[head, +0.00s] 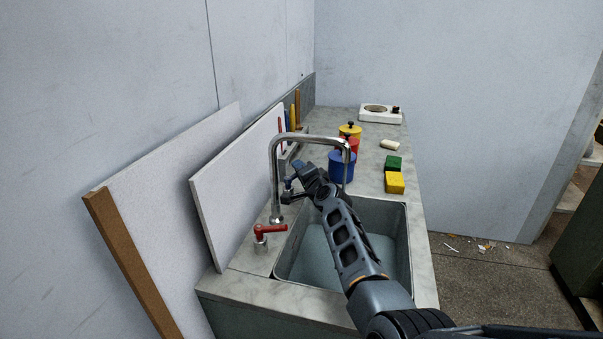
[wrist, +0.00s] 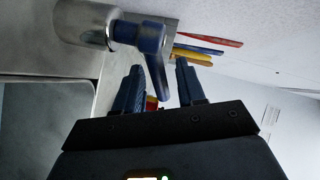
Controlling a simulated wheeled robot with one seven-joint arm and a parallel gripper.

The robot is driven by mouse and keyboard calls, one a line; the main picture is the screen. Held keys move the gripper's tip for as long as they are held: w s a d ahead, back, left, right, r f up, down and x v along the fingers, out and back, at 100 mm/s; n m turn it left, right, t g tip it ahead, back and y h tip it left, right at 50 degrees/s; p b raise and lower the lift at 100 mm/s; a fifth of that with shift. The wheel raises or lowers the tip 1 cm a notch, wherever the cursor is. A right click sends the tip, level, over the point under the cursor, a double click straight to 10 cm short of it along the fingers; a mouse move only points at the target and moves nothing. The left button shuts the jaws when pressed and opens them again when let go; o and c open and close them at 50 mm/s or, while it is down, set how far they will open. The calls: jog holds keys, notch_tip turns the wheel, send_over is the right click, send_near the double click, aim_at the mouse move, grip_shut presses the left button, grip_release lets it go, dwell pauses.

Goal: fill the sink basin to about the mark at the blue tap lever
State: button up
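The sink basin (head: 395,222) is set in the grey counter, partly hidden by my arm. A pale blue surface shows inside it; I cannot tell its level or make out a mark. The chrome tap (head: 275,165) arches over the basin, and no stream is clear below its spout. My gripper (head: 300,180) is beside the tap's upright. In the wrist view, the blue tap lever (wrist: 153,62) sticks out from its metal body, its tip lying between the fingers of my gripper (wrist: 160,88). The fingers are apart, with gaps beside the lever.
A red lever (head: 268,231) stands at the near left of the basin. Blue, red and yellow pots (head: 341,168) stand behind the basin, with green and yellow blocks (head: 395,183) to their right. White boards (head: 165,205) lean on the wall at left.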

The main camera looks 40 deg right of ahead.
jog(key=p+v, duration=0.2)
jog(key=v, duration=0.5)
jog(key=shift+s, duration=0.3)
jog(key=shift+a+r, duration=0.1)
